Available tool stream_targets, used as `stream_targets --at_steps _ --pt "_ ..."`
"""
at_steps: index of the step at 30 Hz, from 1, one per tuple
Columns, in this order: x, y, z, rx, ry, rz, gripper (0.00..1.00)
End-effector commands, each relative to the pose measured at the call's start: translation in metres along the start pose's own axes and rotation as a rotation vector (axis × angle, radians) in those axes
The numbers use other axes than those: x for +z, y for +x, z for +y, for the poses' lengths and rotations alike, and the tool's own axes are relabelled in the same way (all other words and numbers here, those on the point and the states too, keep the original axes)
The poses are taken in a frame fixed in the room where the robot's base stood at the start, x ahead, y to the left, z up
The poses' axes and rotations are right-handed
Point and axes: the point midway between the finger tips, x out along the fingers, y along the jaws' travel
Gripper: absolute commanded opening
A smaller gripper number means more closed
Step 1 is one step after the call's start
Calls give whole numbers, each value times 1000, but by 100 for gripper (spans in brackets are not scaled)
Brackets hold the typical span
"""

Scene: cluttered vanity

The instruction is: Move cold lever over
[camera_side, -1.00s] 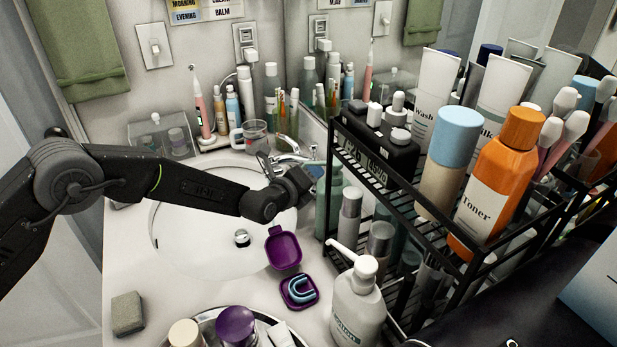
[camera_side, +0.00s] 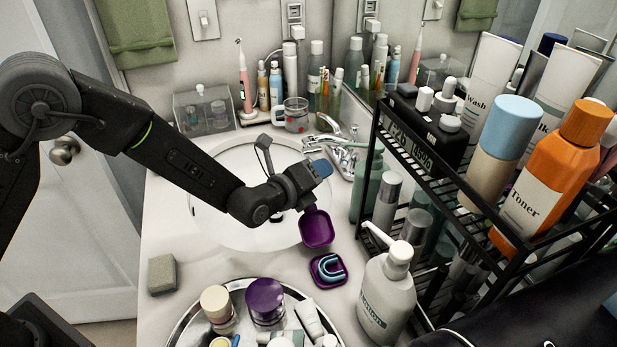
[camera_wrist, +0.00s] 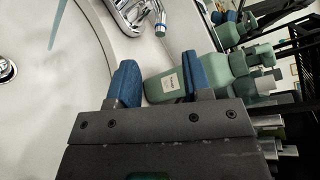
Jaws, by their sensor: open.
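The chrome faucet (camera_side: 340,152) stands at the back right of the white sink, with its levers beside the spout. Its base and part of a lever (camera_wrist: 161,24) show at the top of the wrist view. I cannot tell which lever is the cold one. My gripper (camera_side: 320,171) has blue fingertips and is above the right side of the sink, in front of the faucet. In the wrist view my gripper (camera_wrist: 161,82) is open, its fingers apart and holding nothing. A green pump bottle (camera_wrist: 172,84) appears beyond and between the fingers; the lever lies ahead of them.
A black wire rack (camera_side: 440,215) with bottles stands close on the right. A purple case (camera_side: 316,229) lies open below my gripper, and a lotion pump bottle (camera_side: 386,300) stands at the front. A glass mug (camera_side: 296,115) is behind the sink.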

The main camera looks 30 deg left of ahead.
Motion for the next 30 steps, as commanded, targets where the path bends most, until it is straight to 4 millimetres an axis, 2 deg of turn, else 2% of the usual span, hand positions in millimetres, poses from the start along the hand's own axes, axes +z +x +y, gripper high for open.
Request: stream_targets --at_steps 6,15,20,23,26,30 --pt "0 -20 0 0 -1 0 45" --pt "0 -22 0 0 -1 0 45" --pt "2 -18 0 15 -39 3 32" --pt "9 -7 3 68 -168 12 22" --pt "18 9 7 156 -390 22 13" --pt "34 31 9 310 -775 19 0"
